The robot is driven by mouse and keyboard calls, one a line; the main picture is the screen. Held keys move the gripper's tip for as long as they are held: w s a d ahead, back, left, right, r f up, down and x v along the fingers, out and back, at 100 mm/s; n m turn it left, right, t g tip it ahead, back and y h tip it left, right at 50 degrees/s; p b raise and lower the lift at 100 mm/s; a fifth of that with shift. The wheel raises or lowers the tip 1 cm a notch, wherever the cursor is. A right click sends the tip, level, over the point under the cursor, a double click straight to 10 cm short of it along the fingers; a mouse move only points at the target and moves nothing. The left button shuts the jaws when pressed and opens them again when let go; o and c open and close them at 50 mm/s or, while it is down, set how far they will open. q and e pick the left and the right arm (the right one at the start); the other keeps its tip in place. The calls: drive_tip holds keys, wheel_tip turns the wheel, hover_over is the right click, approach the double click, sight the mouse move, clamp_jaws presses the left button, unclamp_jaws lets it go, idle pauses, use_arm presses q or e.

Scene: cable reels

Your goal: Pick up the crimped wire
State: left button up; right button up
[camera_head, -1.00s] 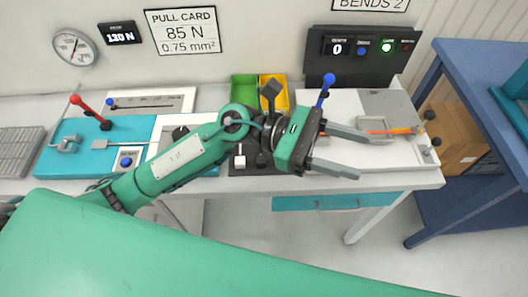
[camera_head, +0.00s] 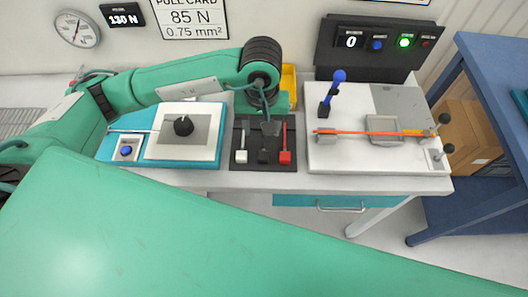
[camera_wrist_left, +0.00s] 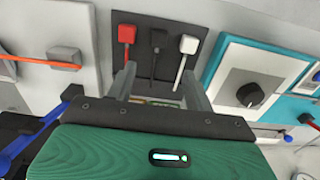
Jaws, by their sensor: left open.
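A thin orange-red wire (camera_head: 365,132) lies across the white fixture board (camera_head: 350,160) on the right of the bench, with a yellow piece near its right end. Its left end rests at a small grey block, and part of it also shows at the left edge of the left wrist view (camera_wrist_left: 12,57). My left gripper (camera_head: 262,125) points down over the dark panel, left of the wire and apart from it. In the left wrist view the gripper (camera_wrist_left: 159,72) is open, with nothing between its fingers. My right gripper is not in view.
The dark panel (camera_head: 240,175) carries white, black and red pieces below my left gripper. A blue-knobbed lever (camera_head: 332,90) stands up behind the wire. A teal-edged unit with a black knob (camera_head: 183,126) is to the left. A blue shelf (camera_head: 490,60) stands at the right.

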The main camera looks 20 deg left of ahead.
use_arm(q)
drive_tip(key=p, duration=0.1)
hover_over(263, 153)
wheel_tip(263, 153, down, 6)
drive_tip(key=shift+s+a+f, duration=0.1)
drive_tip(key=shift+f+p, duration=0.45)
drive_tip(key=shift+p, duration=0.1)
wheel_tip(263, 153, down, 3)
drive_tip(key=shift+f+p, duration=0.1)
drive_tip(key=shift+p, duration=0.8)
drive_tip(key=shift+f, duration=0.65)
drive_tip(key=c, duration=1.1)
drive_tip(key=shift+r, duration=0.1)
